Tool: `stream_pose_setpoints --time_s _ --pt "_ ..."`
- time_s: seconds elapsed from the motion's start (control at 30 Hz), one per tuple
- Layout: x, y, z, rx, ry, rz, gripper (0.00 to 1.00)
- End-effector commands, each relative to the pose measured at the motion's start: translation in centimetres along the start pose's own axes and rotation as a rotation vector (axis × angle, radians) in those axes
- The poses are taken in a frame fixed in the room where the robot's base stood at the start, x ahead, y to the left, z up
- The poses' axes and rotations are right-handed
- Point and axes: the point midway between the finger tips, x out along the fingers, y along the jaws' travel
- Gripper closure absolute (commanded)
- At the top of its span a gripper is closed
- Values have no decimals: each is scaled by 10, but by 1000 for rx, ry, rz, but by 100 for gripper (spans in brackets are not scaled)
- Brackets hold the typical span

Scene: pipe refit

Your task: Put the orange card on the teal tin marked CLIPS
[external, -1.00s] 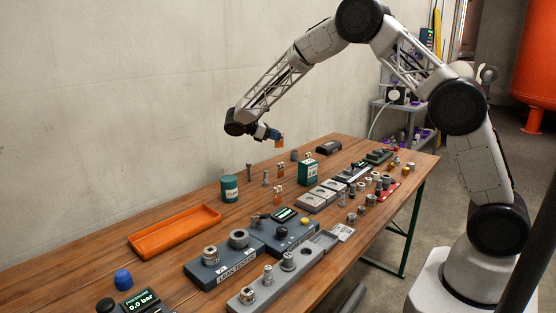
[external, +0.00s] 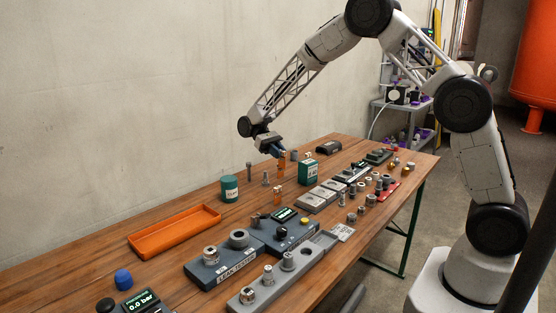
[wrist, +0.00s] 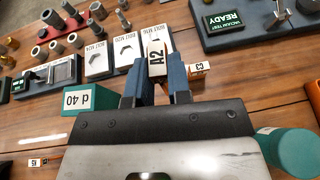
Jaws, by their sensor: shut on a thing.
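My gripper (external: 276,151) is shut on an orange card (external: 281,164), held above the table near the back. In the wrist view my gripper (wrist: 156,75) has the card (wrist: 156,56) between its fingers, its white face reading A2. A round teal tin (external: 229,188) with a white label stands left of my gripper in the external view, its lettering too small to read. It also shows in the wrist view at the lower right (wrist: 286,150). A teal box (external: 308,172) stands to the right; the wrist view shows it (wrist: 92,99) marked d 40.
Another orange card (external: 279,188) stands on the table below my gripper; a small C3 tag (wrist: 198,68) shows beside my fingers. An orange tray (external: 174,231) lies left of the round tin. Grey fixtures, fittings and a leak tester (external: 223,265) crowd the front.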

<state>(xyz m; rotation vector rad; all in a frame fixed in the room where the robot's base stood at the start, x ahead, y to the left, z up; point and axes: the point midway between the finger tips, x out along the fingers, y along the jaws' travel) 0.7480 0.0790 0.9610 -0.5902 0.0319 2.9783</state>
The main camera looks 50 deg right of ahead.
Motion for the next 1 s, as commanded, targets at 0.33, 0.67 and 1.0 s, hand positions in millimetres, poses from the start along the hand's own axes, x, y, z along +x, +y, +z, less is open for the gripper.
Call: stream_pose_setpoints --time_s 0.33,0.67,1.0 --pt "21 -32 20 142 1 -345 100" --pt "31 -63 43 289 1 -701 100" --pt "31 -86 67 425 1 -1032 100"
